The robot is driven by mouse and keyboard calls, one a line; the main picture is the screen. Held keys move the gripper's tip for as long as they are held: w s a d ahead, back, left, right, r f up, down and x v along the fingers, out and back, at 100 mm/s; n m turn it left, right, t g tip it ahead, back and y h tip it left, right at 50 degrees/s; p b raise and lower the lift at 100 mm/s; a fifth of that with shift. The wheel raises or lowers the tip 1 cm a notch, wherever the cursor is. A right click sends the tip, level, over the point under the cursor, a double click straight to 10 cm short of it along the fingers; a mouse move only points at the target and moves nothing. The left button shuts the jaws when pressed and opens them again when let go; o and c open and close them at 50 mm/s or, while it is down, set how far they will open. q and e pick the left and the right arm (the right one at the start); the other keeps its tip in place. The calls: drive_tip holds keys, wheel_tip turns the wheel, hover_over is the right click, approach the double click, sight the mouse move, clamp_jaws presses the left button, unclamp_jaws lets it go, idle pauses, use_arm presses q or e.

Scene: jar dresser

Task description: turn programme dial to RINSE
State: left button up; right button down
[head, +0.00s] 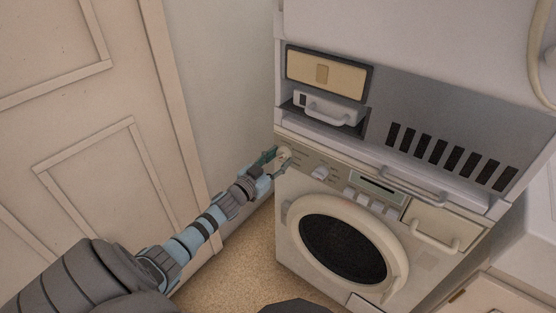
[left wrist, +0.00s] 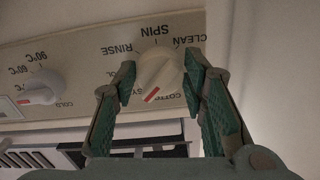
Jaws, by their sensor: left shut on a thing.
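The programme dial (left wrist: 158,72) is a round cream knob with a red mark, on the washing machine's control panel. In the left wrist view its labels appear upside down: RINSE is at its upper left, SPIN above and CLEAN at upper right. The red mark points to the picture's lower left, between the partly hidden SY... and COTT... labels. My left gripper (left wrist: 159,78) is shut on the dial, with a green-padded finger on each side. In the head view the left gripper (head: 281,158) meets the dial (head: 285,153) at the panel's left end.
A second knob (left wrist: 40,88) with temperature labels sits beside the dial; it also shows in the head view (head: 320,173). The round door (head: 343,249) is below the panel.

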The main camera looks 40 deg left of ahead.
use_arm(q)
drive_tip(key=shift+m, duration=0.4)
drive_tip(key=m, duration=0.2)
drive_tip(key=shift+a+m, duration=0.1)
drive_tip(key=shift+m, duration=0.3)
drive_tip(key=m+b, duration=0.1)
drive_tip(key=m, duration=0.3)
drive_tip(key=m+b, duration=0.1)
drive_tip(key=m, duration=0.3)
drive_tip(key=shift+a, duration=0.1)
drive_tip(key=m+b, duration=0.1)
drive_tip(key=m, duration=0.2)
drive_tip(key=shift+m, duration=0.3)
drive_tip(key=shift+r+m+b, duration=0.15)
drive_tip(key=shift+m+b, duration=0.15)
drive_tip(key=shift+m, duration=0.9)
use_arm(e)
drive_tip(key=shift+w+d+f, duration=0.15)
drive_tip(key=shift+d+f, duration=0.05)
drive_tip(key=shift+f, duration=0.35)
drive_tip(key=shift+w+d+f, duration=0.15)
drive_tip(key=shift+d+f, duration=0.05)
drive_tip(key=shift+f, duration=0.4)
drive_tip(key=shift+w+d+f, duration=0.15)
drive_tip(key=shift+d+f, duration=0.05)
drive_tip(key=shift+f, duration=0.35)
